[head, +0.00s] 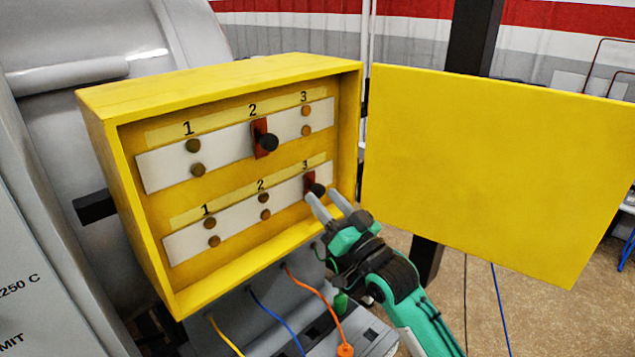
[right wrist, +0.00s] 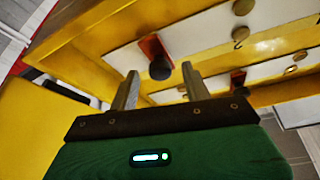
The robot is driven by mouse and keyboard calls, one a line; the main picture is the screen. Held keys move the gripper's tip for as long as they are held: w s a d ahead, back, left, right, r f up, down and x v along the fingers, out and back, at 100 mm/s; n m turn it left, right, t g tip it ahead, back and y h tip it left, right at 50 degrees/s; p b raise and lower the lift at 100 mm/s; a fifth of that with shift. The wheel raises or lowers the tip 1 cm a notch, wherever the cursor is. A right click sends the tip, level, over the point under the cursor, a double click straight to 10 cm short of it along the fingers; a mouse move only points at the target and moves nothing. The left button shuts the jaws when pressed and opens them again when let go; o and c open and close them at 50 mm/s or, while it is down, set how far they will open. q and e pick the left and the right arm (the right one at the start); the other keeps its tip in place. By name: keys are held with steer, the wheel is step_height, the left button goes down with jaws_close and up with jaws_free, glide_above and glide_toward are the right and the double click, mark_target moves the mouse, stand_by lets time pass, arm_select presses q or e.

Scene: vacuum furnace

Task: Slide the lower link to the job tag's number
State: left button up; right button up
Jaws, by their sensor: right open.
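The lower link (head: 310,180), a red piece with a black knob (head: 318,190), sits at position 3 on the lower white strip (head: 235,222) of the yellow box. The upper link (head: 260,138) sits at position 2 on the upper strip. My right gripper (head: 323,198) is open, its fingertips close to the lower knob. In the right wrist view the lower link (right wrist: 152,47) and its knob (right wrist: 160,68) appear between the open fingertips (right wrist: 161,73). I cannot tell whether they touch. I see no readable job tag. My left gripper is out of view.
The yellow box's door (head: 490,165) stands open to the right. The box's side wall (head: 346,130) and bottom edge (head: 250,265) lie close to my right gripper. Orange, blue and yellow cables (head: 318,295) hang below. A dark post (head: 470,45) stands behind the door.

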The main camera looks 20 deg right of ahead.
mark_target(320, 196)
steer(key=x, duration=0.2)
steer(key=shift+w+a+r+p, duration=0.1)
steer(key=shift+w+p, duration=0.15)
steer(key=shift+p, duration=0.1)
steer(key=shift+w+a, duration=0.1)
steer(key=shift+w, duration=0.2)
steer(key=shift+w+r, duration=0.1)
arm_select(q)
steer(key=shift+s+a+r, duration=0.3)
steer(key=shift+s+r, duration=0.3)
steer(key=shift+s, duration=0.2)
arm_select(e)
steer(key=shift+a, duration=0.1)
jaws_close()
